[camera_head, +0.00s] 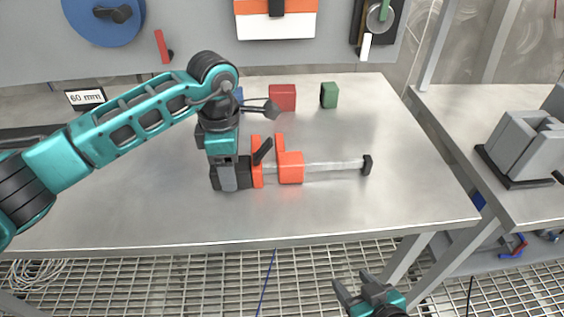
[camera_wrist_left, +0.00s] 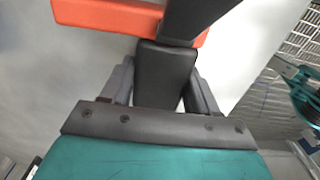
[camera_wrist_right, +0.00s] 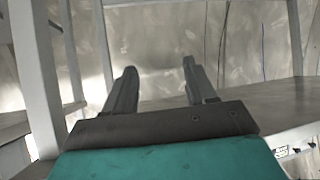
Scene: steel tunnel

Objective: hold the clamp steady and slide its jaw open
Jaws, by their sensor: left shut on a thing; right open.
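The clamp lies on the steel bench with its steel bar (camera_head: 335,166) pointing right. Its orange fixed jaw (camera_head: 257,178) is at the left, and the orange sliding jaw (camera_head: 290,168) is close beside it with a small gap. A black stop (camera_head: 367,165) caps the bar's right end. My left gripper (camera_head: 229,178) is shut on the clamp's dark grip at the left end; the left wrist view shows the dark grip (camera_wrist_left: 165,75) between the fingers. My right gripper (camera_head: 362,288) is open and empty, in front of the bench's front edge. Its spread fingers show in the right wrist view (camera_wrist_right: 160,90).
A red block (camera_head: 282,98) and a green block (camera_head: 329,95) stand at the back of the bench (camera_head: 410,195). A blue thing is partly hidden behind my left arm. A grey vise (camera_head: 525,150) stands on the right-hand bench. The bench right of the clamp is clear.

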